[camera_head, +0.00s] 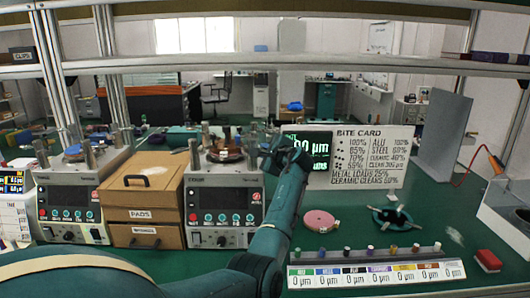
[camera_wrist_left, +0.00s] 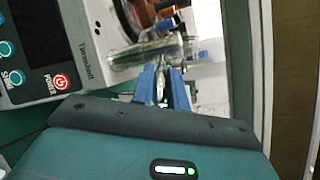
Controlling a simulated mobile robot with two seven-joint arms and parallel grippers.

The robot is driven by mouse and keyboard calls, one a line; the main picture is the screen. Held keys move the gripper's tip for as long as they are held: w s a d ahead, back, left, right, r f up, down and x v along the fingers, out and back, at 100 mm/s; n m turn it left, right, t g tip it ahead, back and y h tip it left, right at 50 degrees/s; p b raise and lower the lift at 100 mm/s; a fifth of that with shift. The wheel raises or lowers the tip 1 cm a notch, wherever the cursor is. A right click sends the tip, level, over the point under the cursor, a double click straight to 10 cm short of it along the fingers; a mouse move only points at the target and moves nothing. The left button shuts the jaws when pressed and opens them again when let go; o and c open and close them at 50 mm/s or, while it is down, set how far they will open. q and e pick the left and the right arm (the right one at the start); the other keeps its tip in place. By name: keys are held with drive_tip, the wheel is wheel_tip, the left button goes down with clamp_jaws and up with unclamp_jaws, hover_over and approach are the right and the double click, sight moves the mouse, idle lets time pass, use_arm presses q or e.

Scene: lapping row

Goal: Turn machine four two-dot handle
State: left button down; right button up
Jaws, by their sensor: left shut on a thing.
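A white lapping machine (camera_head: 222,205) with a dark screen and coloured buttons stands left of centre. Metal posts and a brown round plate (camera_head: 226,155) are on its top. My left arm reaches up past its right side. The left gripper (camera_head: 268,148) is at the machine's top right, partly hidden by my own wrist. In the left wrist view the blue fingers (camera_wrist_left: 165,88) are shut on a small metal handle (camera_wrist_left: 174,66) beside the machine's clear rim. I cannot make out dots on the handle or the machine's number. My right gripper is not in view.
Another such machine (camera_head: 72,205) stands at the left, with wooden drawers (camera_head: 142,205) between. A pink disc (camera_head: 320,221), a dark-green ring fixture (camera_head: 392,218), a labelled strip (camera_head: 375,275) and a red block (camera_head: 488,261) lie right. A bite card (camera_head: 365,157) stands behind.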

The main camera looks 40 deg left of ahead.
use_arm(q)
drive_tip(key=shift+f, duration=0.1)
drive_tip(key=c, duration=1.4)
unclamp_jaws()
drive_tip(key=shift+d, duration=0.1)
drive_tip(key=b+v, duration=0.1)
drive_tip(key=v, duration=1.2)
drive_tip(key=shift+b, duration=0.3)
drive_tip(key=s+d+f+t+h, duration=0.25)
drive_tip(key=d+f, duration=0.25)
drive_tip(key=f, duration=0.4)
drive_tip(key=s+d+f+t+h, duration=0.2)
drive_tip(key=d+f+h, duration=0.25)
drive_tip(key=f, duration=0.45)
drive_tip(key=s+d+f+t+h, duration=0.2)
drive_tip(key=d+f, duration=0.3)
drive_tip(key=f, duration=0.4)
drive_tip(key=s+d+f+n+h, duration=0.2)
drive_tip(key=s+d+f+h, duration=0.1)
drive_tip(key=s+d, duration=0.2)
drive_tip(key=s+d+f+n+g+h, duration=0.1)
drive_tip(key=s+d+f+n+h, duration=0.2)
drive_tip(key=s+d, duration=0.3)
drive_tip(key=s+d+f+n+h, duration=0.2)
drive_tip(key=s+d, duration=0.3)
drive_tip(key=s, duration=0.6)
drive_tip(key=shift+d+f+h, duration=0.2)
drive_tip(key=shift+f+h, duration=0.25)
drive_tip(key=shift+h, duration=0.05)
